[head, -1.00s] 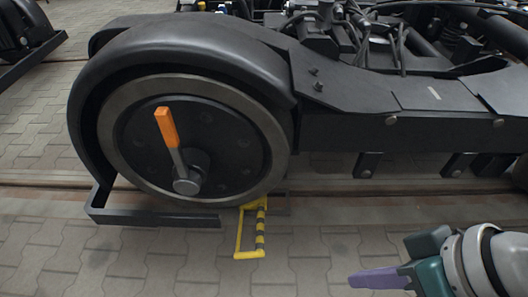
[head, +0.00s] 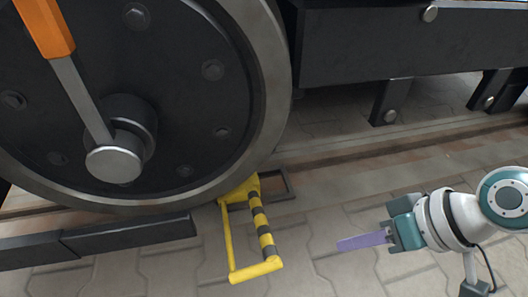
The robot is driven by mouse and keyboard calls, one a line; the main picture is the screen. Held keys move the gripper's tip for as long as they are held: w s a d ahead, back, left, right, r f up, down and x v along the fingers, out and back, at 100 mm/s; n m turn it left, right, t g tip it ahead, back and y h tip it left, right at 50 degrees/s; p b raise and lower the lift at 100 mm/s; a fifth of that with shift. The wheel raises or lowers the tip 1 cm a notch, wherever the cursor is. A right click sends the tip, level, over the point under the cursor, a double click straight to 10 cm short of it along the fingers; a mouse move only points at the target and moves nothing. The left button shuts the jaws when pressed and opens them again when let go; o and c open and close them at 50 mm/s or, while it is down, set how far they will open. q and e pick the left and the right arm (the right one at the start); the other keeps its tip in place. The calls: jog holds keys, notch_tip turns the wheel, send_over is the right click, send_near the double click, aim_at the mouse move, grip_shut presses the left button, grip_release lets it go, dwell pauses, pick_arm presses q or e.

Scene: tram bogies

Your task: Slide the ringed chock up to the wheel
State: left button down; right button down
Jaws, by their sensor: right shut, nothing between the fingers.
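The chock (head: 240,191) is yellow, with a loop handle whose right bar carries black rings. Its body sits on the rail at the lower right of the big dark wheel (head: 252,160), and the handle reaches toward me over the paving. The chock's upper end meets the wheel's rim in the picture; I cannot tell whether they touch. My right gripper (head: 345,243) is shut and empty, its purple fingers pointing left. It is to the right of the handle, with a clear gap between them. My left gripper is out of view.
A crank with an orange grip (head: 43,27) sticks out from the wheel's hub. A dark bar (head: 130,235) runs low in front of the wheel at left. A thin dark frame (head: 291,183) lies right of the chock. Paving between handle and right gripper is clear.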

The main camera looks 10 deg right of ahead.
jog(key=s+a+b+x, duration=0.1)
jog(key=a+b+x, duration=0.1)
jog(key=b+x, duration=0.8)
jog(key=shift+w+a+f+b, duration=0.2)
jog(key=shift+a+f+b, duration=0.2)
jog(key=shift+a+f, duration=0.3)
jog(key=shift+r, duration=0.1)
